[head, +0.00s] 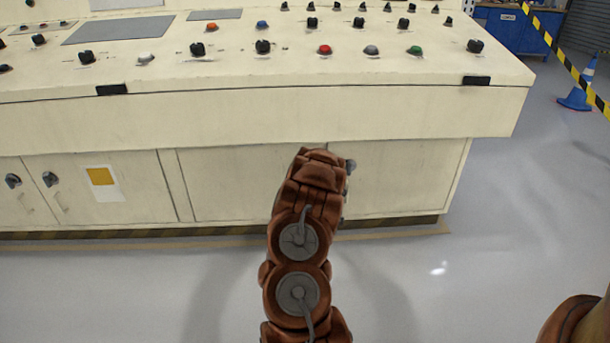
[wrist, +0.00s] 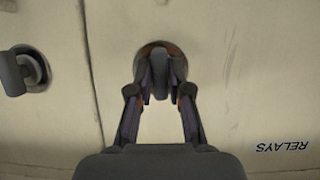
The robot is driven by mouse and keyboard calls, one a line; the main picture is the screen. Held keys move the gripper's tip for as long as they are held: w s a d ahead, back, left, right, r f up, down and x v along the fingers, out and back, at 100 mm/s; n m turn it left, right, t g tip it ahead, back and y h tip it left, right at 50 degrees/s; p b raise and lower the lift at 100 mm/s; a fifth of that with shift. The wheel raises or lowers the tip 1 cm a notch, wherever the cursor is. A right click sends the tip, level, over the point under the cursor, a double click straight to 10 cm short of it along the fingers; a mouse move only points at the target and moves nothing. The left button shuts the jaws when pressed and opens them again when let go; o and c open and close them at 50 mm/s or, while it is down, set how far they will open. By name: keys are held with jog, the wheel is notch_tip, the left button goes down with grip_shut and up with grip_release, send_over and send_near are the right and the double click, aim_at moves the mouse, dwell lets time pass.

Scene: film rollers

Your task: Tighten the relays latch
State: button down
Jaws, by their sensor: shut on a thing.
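The relays latch (wrist: 159,67) is a dark knob on a round base, set in a cream cabinet door. It shows in the wrist view at the top centre, upright in the picture. My gripper (wrist: 160,92) has its two fingers on either side of the knob, shut on it. The word RELAYS (wrist: 282,146) is printed upside down on the door to the right.
Another dark latch (wrist: 26,71) is at the left in the wrist view, past a door seam. In the head view, the console (head: 270,112) overhangs the doors. Two more latches (head: 13,181) are at the left.

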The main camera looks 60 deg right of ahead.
jog(key=c, duration=1.1)
grip_release()
jog(key=shift+v, duration=6)
jog(key=shift+s, duration=0.1)
jog(key=shift+r, duration=0.1)
